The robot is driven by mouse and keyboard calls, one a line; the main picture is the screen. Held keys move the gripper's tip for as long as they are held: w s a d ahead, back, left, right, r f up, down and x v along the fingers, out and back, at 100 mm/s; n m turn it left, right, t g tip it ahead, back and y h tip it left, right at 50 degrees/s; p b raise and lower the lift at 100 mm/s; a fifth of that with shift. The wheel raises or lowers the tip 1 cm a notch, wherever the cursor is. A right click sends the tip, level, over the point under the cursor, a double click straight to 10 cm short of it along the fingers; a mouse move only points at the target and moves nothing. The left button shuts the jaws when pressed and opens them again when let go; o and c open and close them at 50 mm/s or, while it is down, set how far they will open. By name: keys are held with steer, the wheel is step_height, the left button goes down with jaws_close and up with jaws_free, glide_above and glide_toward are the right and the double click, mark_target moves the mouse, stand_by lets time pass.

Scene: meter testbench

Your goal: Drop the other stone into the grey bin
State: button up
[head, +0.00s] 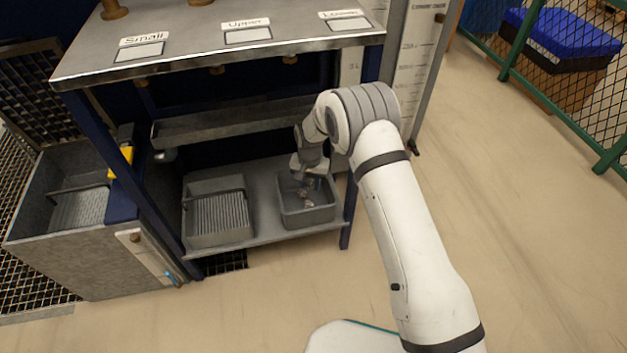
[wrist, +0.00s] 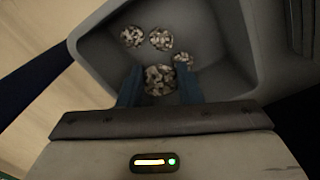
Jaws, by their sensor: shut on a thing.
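My gripper (wrist: 160,84) is shut on a speckled grey-white stone (wrist: 159,78), held between its two dark blue fingers. In the head view my gripper (head: 306,184) reaches down into the open grey bin (head: 308,218) on the right of the lower shelf. The bin's wall also shows in the wrist view (wrist: 92,62). Three smaller-looking speckled stones lie on the bin floor beyond the held one: one at the left (wrist: 132,37), one in the middle (wrist: 161,39) and one at the right (wrist: 183,60). I cannot tell whether the held stone touches the floor.
A second grey bin (head: 218,232) with a ribbed inside stands to the left on the lower shelf (head: 262,180). A shallow tray (head: 230,122) hangs above. The bench top (head: 200,40) carries label cards. A large grey tank (head: 60,245) stands at the left.

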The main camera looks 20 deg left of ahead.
mark_target(310, 183)
steer(key=o, duration=1.1)
steer(key=shift+c, duration=0.2)
step_height(310, 183, up, 8)
steer(key=p, duration=0.3)
steer(key=shift+f, duration=0.1)
